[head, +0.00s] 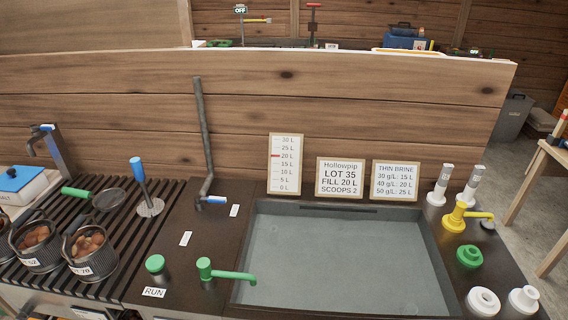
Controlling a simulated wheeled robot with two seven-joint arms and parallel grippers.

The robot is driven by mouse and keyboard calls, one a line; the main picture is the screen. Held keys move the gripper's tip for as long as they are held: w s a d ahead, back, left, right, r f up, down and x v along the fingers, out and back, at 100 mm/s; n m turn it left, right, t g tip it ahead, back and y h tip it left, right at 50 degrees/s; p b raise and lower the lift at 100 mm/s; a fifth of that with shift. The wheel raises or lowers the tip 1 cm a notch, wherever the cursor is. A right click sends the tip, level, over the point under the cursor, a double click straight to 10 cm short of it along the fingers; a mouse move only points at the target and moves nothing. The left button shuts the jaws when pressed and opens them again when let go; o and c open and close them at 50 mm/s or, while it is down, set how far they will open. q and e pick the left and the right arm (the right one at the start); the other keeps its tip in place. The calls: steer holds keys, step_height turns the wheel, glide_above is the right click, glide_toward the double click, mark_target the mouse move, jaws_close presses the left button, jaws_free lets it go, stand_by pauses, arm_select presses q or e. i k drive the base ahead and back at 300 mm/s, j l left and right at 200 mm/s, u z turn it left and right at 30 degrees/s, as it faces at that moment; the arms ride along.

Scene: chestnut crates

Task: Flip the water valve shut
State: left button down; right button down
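No handle is plainly labelled as the water valve. A dark upright pipe (205,125) stands behind the counter, left of the basin, and a short blue-tipped lever (212,200) lies sideways at its foot, pointing right. A green-handled valve (225,272) at the basin's front left has its arm pointing right over the rim. A yellow-handled valve (466,215) stands right of the basin, its arm also pointing right. The basin (236,270) holds a flat grey-blue surface that looks like water. The gauge board (286,150) has its red mark at 20 L. Neither gripper is in view.
A card (340,163) reads FILL 20 L, beside a brine card (395,168). A green button (155,263) stands behind the RUN label (154,292). At left are chestnut baskets (90,262), a blue-handled lever (139,172) and a slatted rack. White and green fittings crowd the right side.

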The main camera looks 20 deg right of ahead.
mark_target(198, 198)
steer(key=k+j+z, duration=0.15)
steer(key=z, duration=0.2)
steer(key=k+j+z, duration=0.1)
steer(key=z, duration=0.3)
steer(key=k+j+z, duration=0.15)
steer(key=z, duration=0.2)
